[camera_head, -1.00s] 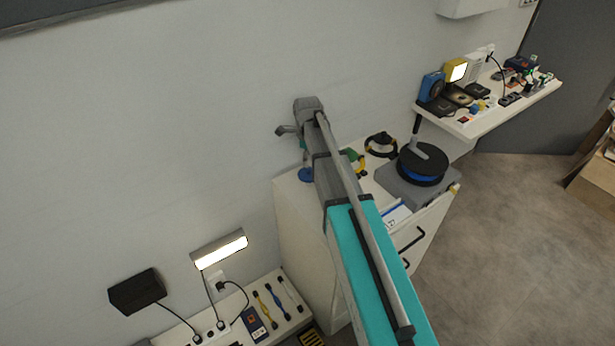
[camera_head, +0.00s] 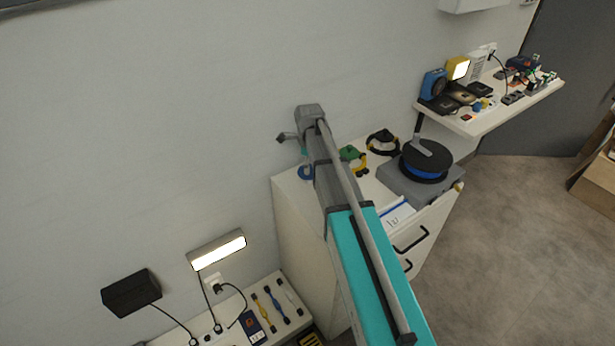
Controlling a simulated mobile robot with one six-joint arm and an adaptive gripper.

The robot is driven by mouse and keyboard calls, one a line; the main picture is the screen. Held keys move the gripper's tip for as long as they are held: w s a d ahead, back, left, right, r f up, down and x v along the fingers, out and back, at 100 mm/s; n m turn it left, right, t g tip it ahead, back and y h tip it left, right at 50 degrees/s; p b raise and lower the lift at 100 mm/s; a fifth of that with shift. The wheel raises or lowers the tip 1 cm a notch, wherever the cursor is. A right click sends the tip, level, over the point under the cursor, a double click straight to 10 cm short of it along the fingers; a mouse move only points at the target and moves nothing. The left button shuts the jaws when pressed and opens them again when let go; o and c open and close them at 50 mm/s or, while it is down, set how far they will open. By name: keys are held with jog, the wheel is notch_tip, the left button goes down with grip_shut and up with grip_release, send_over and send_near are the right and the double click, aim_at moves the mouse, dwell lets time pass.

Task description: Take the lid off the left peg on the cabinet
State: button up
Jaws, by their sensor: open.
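The white cabinet (camera_head: 297,220) stands against the wall, partly covered by my arm. My gripper (camera_head: 297,142) is at the far end of my arm, above the cabinet's back left corner; its fingers are mostly hidden and it is open. A blue round piece (camera_head: 305,172) shows just below it, partly behind my arm; I cannot tell if it is the lid. A green piece with yellow parts (camera_head: 352,155) stands right of my arm.
A black and blue reel (camera_head: 425,162) sits on a grey case (camera_head: 408,185) at the cabinet's right. A wall shelf (camera_head: 480,122) with several devices is beyond. A lit lamp (camera_head: 217,250) and a low shelf with tools (camera_head: 275,310) are at lower left.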

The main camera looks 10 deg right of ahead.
jog(key=shift+f+b, duration=0.3)
jog(key=shift+f, duration=0.2)
jog(key=shift+c, duration=0.3)
jog(key=c, duration=0.9)
